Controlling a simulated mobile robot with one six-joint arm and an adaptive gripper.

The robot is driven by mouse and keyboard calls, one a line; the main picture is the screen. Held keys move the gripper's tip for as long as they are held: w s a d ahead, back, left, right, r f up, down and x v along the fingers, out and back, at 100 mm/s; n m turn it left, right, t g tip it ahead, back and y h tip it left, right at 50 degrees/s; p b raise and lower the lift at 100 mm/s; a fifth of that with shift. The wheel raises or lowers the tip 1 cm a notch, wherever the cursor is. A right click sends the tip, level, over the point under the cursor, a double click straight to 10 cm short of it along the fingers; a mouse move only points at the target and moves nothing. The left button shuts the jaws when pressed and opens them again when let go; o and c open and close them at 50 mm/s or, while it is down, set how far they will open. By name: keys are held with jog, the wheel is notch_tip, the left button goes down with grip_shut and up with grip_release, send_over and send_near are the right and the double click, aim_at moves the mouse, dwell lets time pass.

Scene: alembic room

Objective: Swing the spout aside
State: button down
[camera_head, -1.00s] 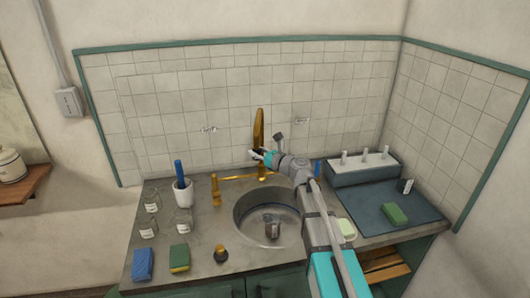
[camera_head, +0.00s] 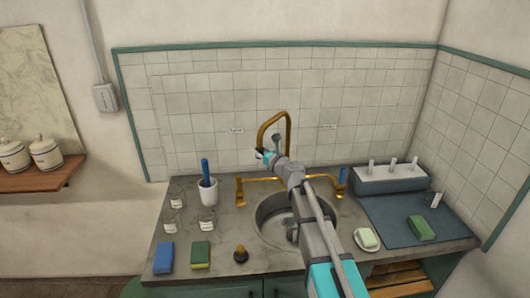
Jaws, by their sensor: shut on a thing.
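The brass spout (camera_head: 275,117) rises in a tall arch behind the round sink (camera_head: 262,222). The brass tap base (camera_head: 250,181) runs along the back of the sink, with a blue-topped handle (camera_head: 342,177) at its right end. My gripper (camera_head: 260,156) is at the lower left leg of the arch, shut on the spout.
A white cup with a blue brush (camera_head: 207,190) and glass jars (camera_head: 176,197) stand left. Sponges (camera_head: 201,254) and a dark brass-coloured knob-like item (camera_head: 241,254) lie in front. At right are a soap dish (camera_head: 367,240), a mat (camera_head: 390,228) and a grey rack (camera_head: 390,180).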

dwell(0.3)
jog(key=shift+c, duration=1.7)
grip_release()
jog(key=shift+s, duration=0.1)
jog(key=v, duration=1.2)
